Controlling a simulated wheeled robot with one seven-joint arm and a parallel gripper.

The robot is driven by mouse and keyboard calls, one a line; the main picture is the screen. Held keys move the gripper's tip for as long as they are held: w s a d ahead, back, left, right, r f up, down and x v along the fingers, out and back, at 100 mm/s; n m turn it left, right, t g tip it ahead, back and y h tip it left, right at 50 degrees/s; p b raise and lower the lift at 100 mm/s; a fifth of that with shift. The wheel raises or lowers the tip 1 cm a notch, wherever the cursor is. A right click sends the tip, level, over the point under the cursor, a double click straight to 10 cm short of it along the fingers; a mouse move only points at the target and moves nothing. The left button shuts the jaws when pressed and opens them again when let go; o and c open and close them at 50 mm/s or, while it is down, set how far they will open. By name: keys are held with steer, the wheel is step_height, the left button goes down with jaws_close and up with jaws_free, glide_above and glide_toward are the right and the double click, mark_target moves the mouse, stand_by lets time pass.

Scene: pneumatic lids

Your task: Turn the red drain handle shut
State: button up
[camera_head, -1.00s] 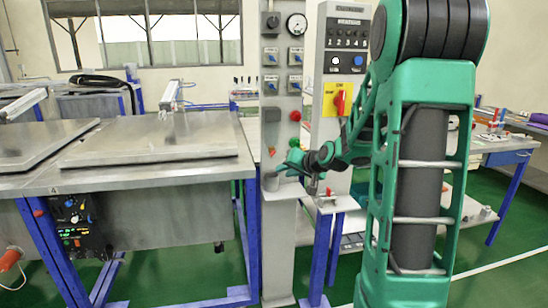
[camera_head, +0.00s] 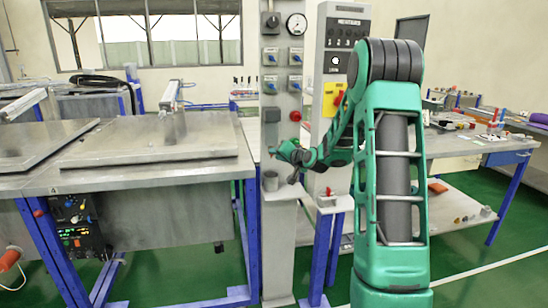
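Several small red parts show, and I cannot tell for certain which is the drain handle. A small upright red handle (camera_head: 329,191) stands at the blue-legged stand right of the grey column. A round red knob (camera_head: 295,115) sits higher on the column. My gripper (camera_head: 276,151) is in front of the column, pointing left, above and left of the upright red handle and apart from it. It is small and seen side-on, so its opening is unclear. It covers part of the column where an orange-red part showed earlier.
The grey column (camera_head: 282,225) carries a gauge (camera_head: 296,24), blue switches and a grey cup (camera_head: 271,181). A yellow panel (camera_head: 331,98) with a red switch stands behind my arm. A steel table (camera_head: 110,180) with flat lids fills the left.

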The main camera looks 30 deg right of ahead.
steer(key=shift+x, duration=0.9)
jaws_close()
